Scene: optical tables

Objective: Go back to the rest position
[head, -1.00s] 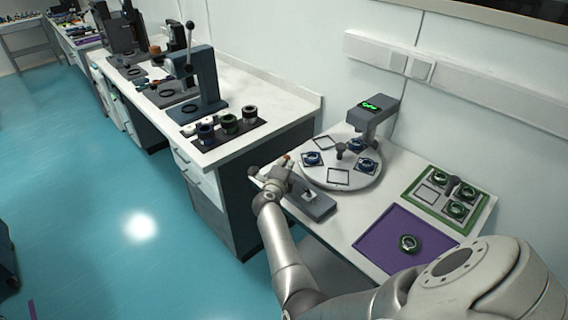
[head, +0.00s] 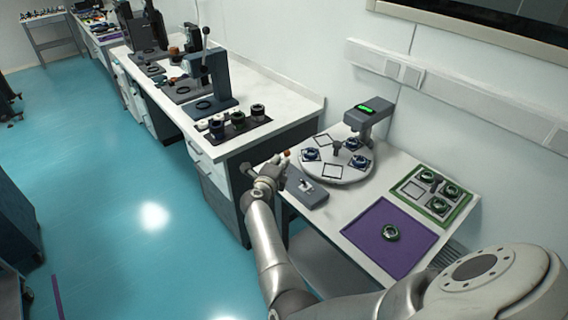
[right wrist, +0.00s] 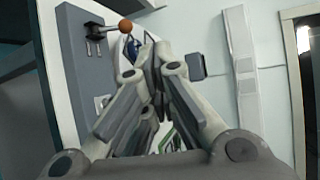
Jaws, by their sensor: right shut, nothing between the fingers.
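My right arm reaches in from the lower right of the head view. Its gripper (head: 270,172) is at the left edge of the near white table (head: 335,217), beside a grey control box (head: 306,190) with an orange-knobbed lever (right wrist: 125,26). The right gripper (right wrist: 143,118) fills the middle of the right wrist view; it is shut and empty. My left gripper is not in view.
A round turntable (head: 352,178) with blue-ringed parts stands under a device with a green display (head: 373,110). A purple mat (head: 373,243) holds one ringed part; a green-rimmed tray (head: 412,205) holds several. A longer bench (head: 282,113) is behind. Blue floor at left is open.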

